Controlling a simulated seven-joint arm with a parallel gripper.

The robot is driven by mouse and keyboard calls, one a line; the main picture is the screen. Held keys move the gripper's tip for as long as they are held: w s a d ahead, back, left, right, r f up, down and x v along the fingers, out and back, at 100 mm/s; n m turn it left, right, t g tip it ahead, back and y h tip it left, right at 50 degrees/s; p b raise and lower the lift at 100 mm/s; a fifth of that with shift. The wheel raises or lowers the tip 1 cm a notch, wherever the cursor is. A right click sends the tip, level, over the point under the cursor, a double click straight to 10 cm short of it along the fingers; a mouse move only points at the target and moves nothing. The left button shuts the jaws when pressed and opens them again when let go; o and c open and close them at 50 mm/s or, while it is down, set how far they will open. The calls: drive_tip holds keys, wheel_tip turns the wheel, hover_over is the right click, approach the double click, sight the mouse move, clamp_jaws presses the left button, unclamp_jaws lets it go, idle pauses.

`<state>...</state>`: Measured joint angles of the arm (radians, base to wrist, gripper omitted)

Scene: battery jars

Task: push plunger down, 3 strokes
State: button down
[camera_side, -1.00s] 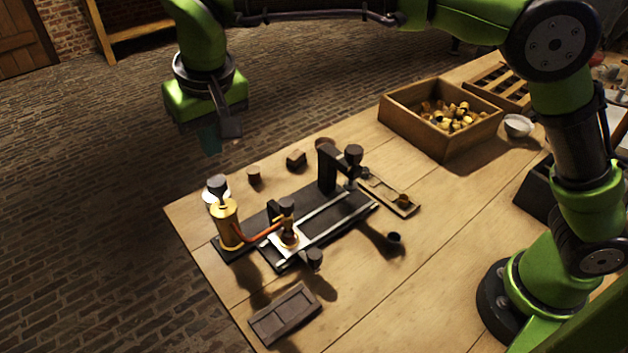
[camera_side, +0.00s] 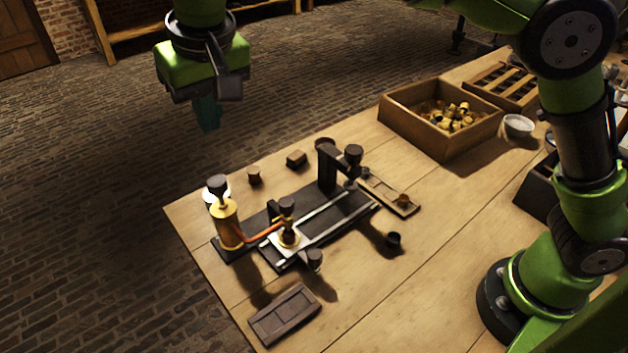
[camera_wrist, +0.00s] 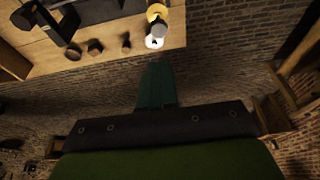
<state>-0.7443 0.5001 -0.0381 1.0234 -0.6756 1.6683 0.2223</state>
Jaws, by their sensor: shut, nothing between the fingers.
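The plunger (camera_side: 217,184) is a dark knob on a short stem at the top of an upright brass cylinder (camera_side: 227,222), at the left end of the dark base on the table. In the wrist view the knob (camera_wrist: 160,30) shows grey near the top, with brass beside it. My gripper (camera_side: 208,122) is shut and empty, pointing down, well above the plunger and apart from it. In the wrist view its green fingers (camera_wrist: 156,84) lie together below the cylinder.
An orange tube (camera_side: 262,235) runs from the cylinder to a small fitting on the slide rails. A black post (camera_side: 327,170) stands behind. The air around the plunger is clear.

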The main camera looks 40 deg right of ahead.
sight(219, 182)
wheel_tip(219, 182, up, 2)
drive_tip(key=shift+r, duration=0.1)
idle(0.4)
drive_tip(key=x, duration=0.8)
drive_tip(key=s+x, duration=0.1)
drive_tip(key=x, duration=0.4)
drive_tip(key=shift+f, duration=0.65)
drive_tip(key=shift+f, duration=1.4)
